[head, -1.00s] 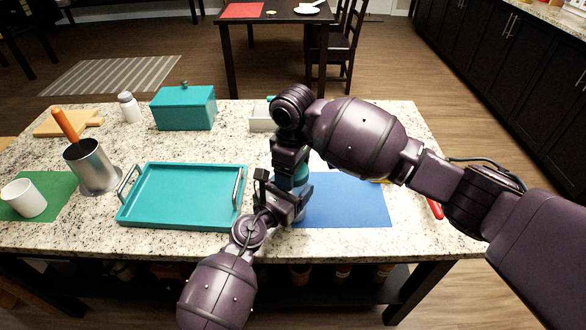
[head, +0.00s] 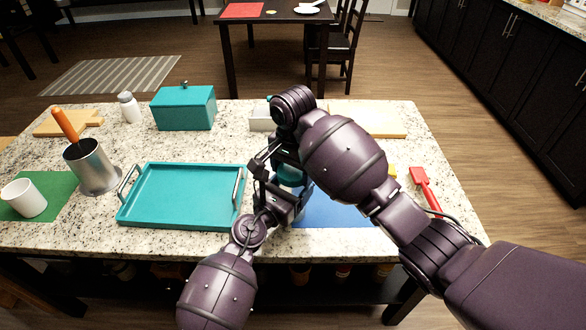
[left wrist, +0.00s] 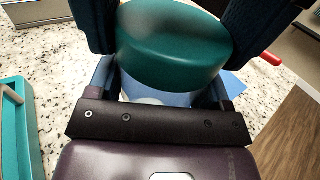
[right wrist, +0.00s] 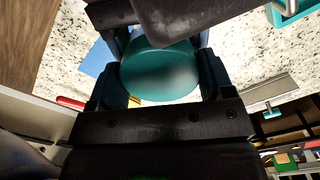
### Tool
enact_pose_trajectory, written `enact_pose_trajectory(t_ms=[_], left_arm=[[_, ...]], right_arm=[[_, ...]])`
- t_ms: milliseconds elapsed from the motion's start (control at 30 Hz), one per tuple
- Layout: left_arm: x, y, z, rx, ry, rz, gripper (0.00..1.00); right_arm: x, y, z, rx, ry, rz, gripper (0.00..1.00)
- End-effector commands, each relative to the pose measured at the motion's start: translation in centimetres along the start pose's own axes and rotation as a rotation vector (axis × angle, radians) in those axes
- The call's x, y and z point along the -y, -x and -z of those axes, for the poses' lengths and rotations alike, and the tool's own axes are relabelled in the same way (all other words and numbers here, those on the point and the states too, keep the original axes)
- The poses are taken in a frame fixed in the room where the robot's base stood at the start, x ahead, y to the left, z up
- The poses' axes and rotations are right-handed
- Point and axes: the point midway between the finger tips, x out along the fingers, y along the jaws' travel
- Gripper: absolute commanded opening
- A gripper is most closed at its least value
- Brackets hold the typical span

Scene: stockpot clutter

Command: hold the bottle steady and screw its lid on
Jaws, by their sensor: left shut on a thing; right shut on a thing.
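A round teal lid (head: 290,176) shows in the head view between my two grippers, over the blue mat (head: 330,210). My right gripper (head: 287,160) comes down from above and is shut on the lid, which fills the space between its fingers in the right wrist view (right wrist: 160,75). My left gripper (head: 287,196) is just below, shut on the bottle. In the left wrist view the teal lid (left wrist: 170,52) looms large. The bottle's body is mostly hidden by the grippers, and I cannot tell how tightly the lid sits.
A teal tray (head: 185,222) lies just left of the grippers. A metal canister (head: 92,168), white cup (head: 24,199), teal box (head: 184,108) and white shaker (head: 129,107) stand farther left. A red spatula (head: 421,178) and wooden board (head: 385,123) lie to the right.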

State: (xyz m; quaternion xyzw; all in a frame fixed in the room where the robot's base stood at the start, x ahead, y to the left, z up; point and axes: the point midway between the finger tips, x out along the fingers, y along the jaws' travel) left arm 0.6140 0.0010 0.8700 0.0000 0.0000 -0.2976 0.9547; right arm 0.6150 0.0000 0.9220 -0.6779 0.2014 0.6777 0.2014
Motion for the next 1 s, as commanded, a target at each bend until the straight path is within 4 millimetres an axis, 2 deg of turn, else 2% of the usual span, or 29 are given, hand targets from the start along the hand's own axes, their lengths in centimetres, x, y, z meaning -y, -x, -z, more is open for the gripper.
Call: enact_pose_trajectory(t_ms=[300,600,800,1000], left_arm=[[0.02,0.00,0.05,-0.001,0.000,0.001,0.06],[0.03,-0.01,0.04,-0.001,0.000,0.001,0.06],[0.03,-0.01,0.04,-0.001,0.000,0.001,0.06],[0.04,-0.01,0.03,-0.001,0.000,0.001,0.06]], right_arm=[[0.05,-0.07,-0.15,0.005,-0.592,0.000,0.52],[-0.01,-0.10,-0.05,0.001,-0.999,-0.001,0.52],[-0.01,-0.11,-0.05,0.001,-1.124,-0.001,0.52],[-0.01,-0.11,-0.04,0.001,-1.133,-0.001,0.52]])
